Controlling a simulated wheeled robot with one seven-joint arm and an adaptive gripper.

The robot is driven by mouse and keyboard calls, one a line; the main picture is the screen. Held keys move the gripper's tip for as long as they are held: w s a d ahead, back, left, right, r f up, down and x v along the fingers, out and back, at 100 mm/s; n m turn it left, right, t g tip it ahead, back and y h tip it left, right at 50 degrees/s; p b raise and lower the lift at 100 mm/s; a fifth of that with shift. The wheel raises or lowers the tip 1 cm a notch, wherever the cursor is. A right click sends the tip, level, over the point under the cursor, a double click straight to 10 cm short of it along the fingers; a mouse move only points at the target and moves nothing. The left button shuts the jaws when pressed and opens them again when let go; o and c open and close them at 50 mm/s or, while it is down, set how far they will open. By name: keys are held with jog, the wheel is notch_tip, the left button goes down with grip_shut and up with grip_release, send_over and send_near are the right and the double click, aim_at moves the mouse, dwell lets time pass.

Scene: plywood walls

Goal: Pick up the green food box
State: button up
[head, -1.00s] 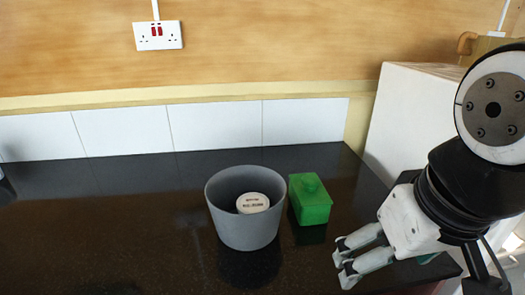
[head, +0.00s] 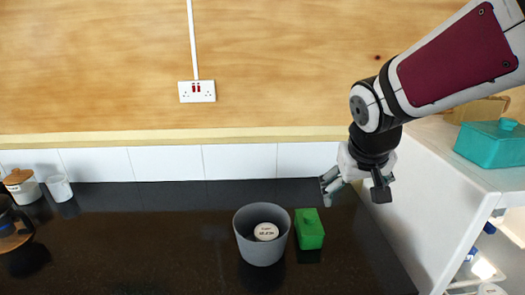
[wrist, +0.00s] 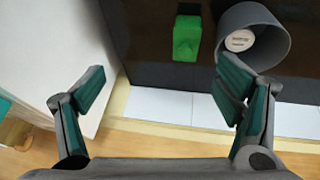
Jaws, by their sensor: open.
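My gripper (head: 354,188) is above the counter, behind and to the right of the box in the head view. Its fingers are spread and nothing is between them; they also show in the wrist view (wrist: 160,98).
A white round item (head: 266,232) sits inside the bowl. A white cabinet (head: 430,185) with a teal box (head: 492,143) on top stands close at the right. A white tiled wall (head: 240,161) runs behind.

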jog(key=w+f, duration=0.7)
jog(key=w, duration=0.1)
jog(key=y, duration=0.2)
send_near(308, 227)
jog(key=x, duration=0.9)
jog(key=w+d+p+x, duration=0.1)
jog(key=x, duration=0.4)
jog(key=shift+r, duration=0.25)
jog(key=c, duration=1.7)
jog(key=shift+o, duration=0.2)
jog(key=shift+r, duration=0.25)
